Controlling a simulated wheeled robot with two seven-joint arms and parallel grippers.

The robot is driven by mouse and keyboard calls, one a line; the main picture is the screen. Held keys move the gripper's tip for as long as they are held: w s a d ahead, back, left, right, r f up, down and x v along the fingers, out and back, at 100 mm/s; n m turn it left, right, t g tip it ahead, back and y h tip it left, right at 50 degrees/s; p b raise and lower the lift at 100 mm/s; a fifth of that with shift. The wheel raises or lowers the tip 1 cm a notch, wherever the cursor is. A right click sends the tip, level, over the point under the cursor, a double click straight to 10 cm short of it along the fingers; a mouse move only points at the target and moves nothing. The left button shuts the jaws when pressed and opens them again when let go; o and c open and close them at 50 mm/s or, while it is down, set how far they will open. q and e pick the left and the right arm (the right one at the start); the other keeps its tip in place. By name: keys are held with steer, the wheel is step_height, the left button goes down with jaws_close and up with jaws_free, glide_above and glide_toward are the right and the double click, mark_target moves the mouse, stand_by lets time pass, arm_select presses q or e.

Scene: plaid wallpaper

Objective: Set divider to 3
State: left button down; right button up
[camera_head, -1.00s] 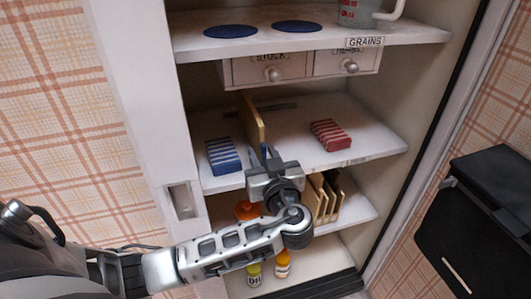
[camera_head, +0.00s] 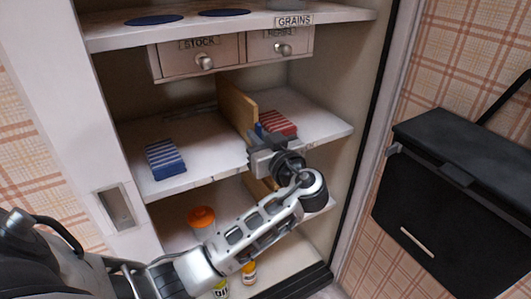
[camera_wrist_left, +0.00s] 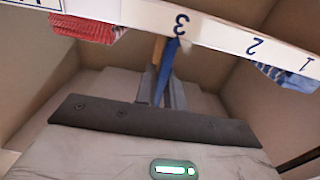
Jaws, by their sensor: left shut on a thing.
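The divider (camera_head: 238,105) is an upright wooden board on the middle shelf, between the blue stack (camera_head: 165,158) and the red stack (camera_head: 277,124). It stands close beside the red stack. My left gripper (camera_head: 259,137) is shut on its front end at the shelf's front edge. In the left wrist view the divider (camera_wrist_left: 158,48) shows beside the gripper's blue fingertip, near the upside-down 3 (camera_wrist_left: 180,22) on the shelf edge. The 2 (camera_wrist_left: 254,47) and 1 lie farther right there. The exact alignment with the 3 is hard to tell. My right gripper is not in view.
Drawers (camera_head: 203,58) hang under the upper shelf, above the divider. An orange-lidded jar (camera_head: 202,222) stands on the lower shelf, with bottles below. A black box (camera_head: 455,175) is at the right. The shelf between blue stack and divider is clear.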

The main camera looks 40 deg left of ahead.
arm_select(q)
steer(key=shift+w+r, duration=0.15)
steer(key=c, duration=1.5)
jaws_free()
steer(key=shift+w, duration=0.1)
steer(key=shift+d, duration=0.15)
